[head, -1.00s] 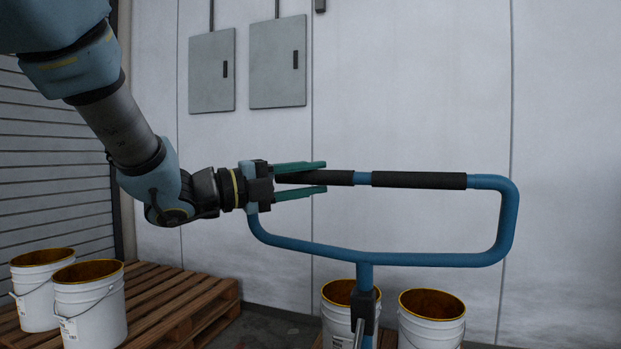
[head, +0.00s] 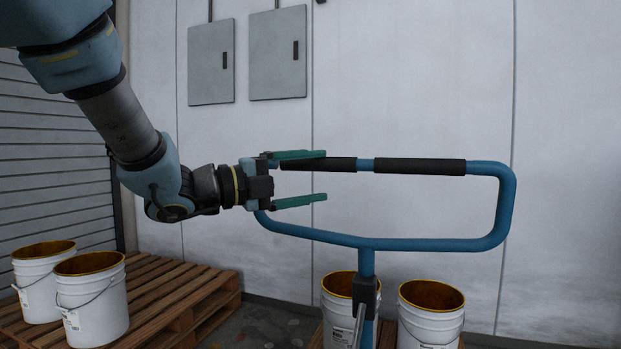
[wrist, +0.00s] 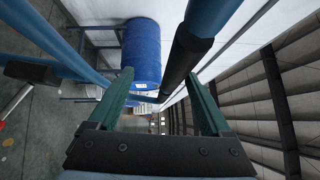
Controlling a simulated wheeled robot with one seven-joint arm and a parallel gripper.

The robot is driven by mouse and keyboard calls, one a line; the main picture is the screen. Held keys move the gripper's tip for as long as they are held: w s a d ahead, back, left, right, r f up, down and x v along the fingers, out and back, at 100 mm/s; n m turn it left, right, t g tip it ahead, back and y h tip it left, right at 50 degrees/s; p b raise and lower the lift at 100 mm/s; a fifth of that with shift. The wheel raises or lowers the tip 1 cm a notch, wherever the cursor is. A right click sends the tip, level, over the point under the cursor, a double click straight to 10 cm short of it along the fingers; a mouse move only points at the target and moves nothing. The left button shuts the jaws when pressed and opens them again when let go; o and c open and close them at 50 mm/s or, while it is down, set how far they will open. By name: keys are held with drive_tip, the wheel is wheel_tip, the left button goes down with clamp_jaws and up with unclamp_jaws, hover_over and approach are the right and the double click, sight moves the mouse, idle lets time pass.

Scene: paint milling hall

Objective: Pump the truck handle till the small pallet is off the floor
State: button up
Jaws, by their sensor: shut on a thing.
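The truck handle (head: 505,205) is a blue tube loop with two black grips on its top bar. My gripper (head: 313,178) is at the loop's left end, its green fingers spread wide around the left black grip (head: 320,164). The grip lies close by the upper finger, with a clear gap above the lower one. The wrist view shows the same black grip (wrist: 186,58) between the fingers, nearer the right one. A little of a wooden pallet (head: 316,341) shows under the buckets behind the handle post; whether it touches the floor is hidden.
White buckets (head: 430,325) stand behind the handle post. Another wooden pallet (head: 190,300) with two white buckets (head: 95,312) is at lower left. A pale wall with two grey boxes (head: 278,55) is behind. The wrist view shows a blue drum (wrist: 141,55).

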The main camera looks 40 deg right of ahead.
drive_tip(key=shift+f, duration=0.1)
idle(0.6)
drive_tip(key=b+v, duration=0.2)
drive_tip(key=v, duration=0.8)
drive_tip(key=shift+a, duration=0.4)
